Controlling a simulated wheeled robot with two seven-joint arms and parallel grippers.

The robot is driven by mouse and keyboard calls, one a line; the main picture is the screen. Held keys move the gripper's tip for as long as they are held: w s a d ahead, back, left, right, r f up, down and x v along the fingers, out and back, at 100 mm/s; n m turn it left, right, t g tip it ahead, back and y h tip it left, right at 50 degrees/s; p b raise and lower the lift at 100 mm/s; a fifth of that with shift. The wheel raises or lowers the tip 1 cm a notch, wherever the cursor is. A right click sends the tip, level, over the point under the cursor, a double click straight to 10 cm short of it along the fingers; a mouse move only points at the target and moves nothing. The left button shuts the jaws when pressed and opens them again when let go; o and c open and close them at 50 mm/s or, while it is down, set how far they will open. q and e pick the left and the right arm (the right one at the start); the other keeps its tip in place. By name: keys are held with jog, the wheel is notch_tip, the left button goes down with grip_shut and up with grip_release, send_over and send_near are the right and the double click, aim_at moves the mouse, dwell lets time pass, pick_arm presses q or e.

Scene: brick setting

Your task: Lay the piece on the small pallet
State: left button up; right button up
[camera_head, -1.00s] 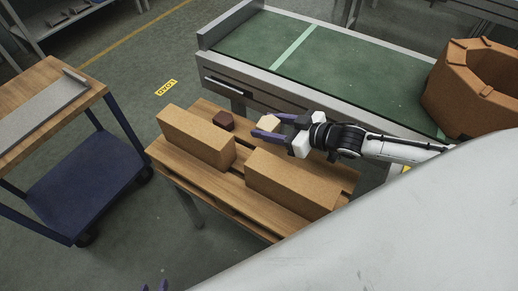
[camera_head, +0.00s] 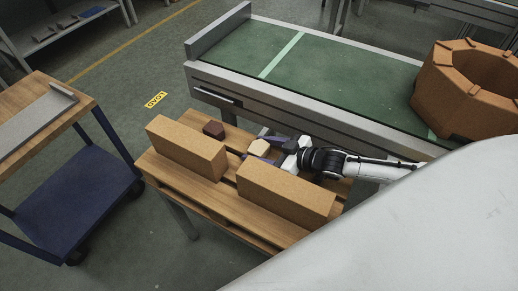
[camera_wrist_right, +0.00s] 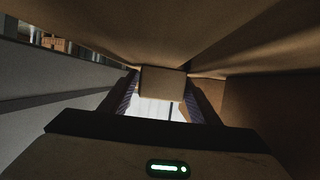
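The small pallet (camera_head: 208,197) is a low wooden slatted stand. My right gripper (camera_head: 260,149) is over its back right part, with its purple fingers on either side of a small cream block (camera_head: 262,146). In the right wrist view the block (camera_wrist_right: 163,83) sits between the fingertips and appears gripped. The head view does not show whether its underside touches the slats. Two large tan bricks lie on the pallet, one at left (camera_head: 187,148) and one at front right (camera_head: 285,193). A small dark brown block (camera_head: 213,130) stands behind the left brick. My left gripper is out of view.
A green conveyor (camera_head: 335,75) with a metal side runs just behind the pallet. A brown octagonal ring piece (camera_head: 450,95) rests at its right end. A blue cart (camera_head: 75,195) with a wooden top stands at left. The front right brick is close beside my right gripper.

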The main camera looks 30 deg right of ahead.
jog(key=shift+o, duration=0.9)
jog(key=shift+r, duration=0.25)
jog(key=p+v, duration=0.2)
jog(key=v, duration=1)
